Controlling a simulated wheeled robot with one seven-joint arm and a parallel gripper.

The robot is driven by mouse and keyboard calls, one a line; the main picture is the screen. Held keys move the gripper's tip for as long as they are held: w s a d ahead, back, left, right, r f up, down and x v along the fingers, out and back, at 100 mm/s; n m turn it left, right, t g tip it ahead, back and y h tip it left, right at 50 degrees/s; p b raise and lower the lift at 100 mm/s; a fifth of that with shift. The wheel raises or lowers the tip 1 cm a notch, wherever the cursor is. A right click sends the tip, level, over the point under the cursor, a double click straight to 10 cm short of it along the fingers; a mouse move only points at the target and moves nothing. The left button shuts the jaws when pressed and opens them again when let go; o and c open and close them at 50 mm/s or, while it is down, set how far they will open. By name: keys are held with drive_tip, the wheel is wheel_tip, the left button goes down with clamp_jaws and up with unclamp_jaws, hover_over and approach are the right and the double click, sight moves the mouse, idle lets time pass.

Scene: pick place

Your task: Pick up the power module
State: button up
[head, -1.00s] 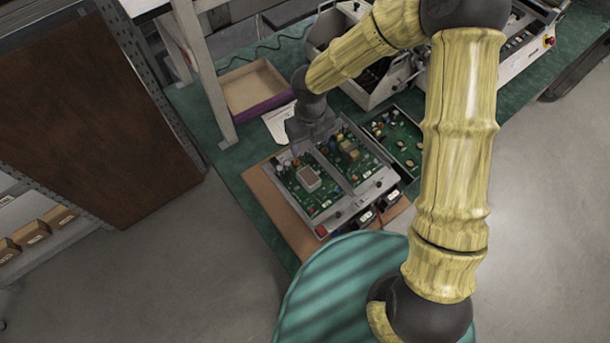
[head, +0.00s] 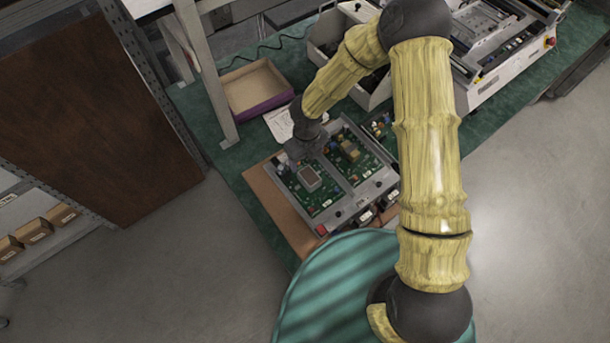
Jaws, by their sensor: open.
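My gripper (head: 306,158) is just above the back of this board, close behind the block in the picture. It is open, and I see nothing held in it. Its fingers are small and dark here, and I cannot tell whether they touch anything. My wrist and gripper hide the back left part of the frame.
A second green board (head: 358,165) with yellow and dark parts lies to the right in the same frame. An open tan box (head: 262,88) and a white sheet (head: 279,124) lie behind. White equipment (head: 495,60) stands at the back right. A table leg (head: 207,75) rises at left.

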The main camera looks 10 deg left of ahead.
sight(306, 171)
wheel_tip(306, 171, down, 4)
drive_tip(key=shift+s+a+f, duration=0.1)
drive_tip(key=shift+f, duration=0.1)
drive_tip(key=shift+p, duration=0.3)
drive_tip(key=shift+f+p, duration=1)
drive_tip(key=shift+f, duration=1.6)
drive_tip(key=shift+w, duration=0.2)
clamp_jaws()
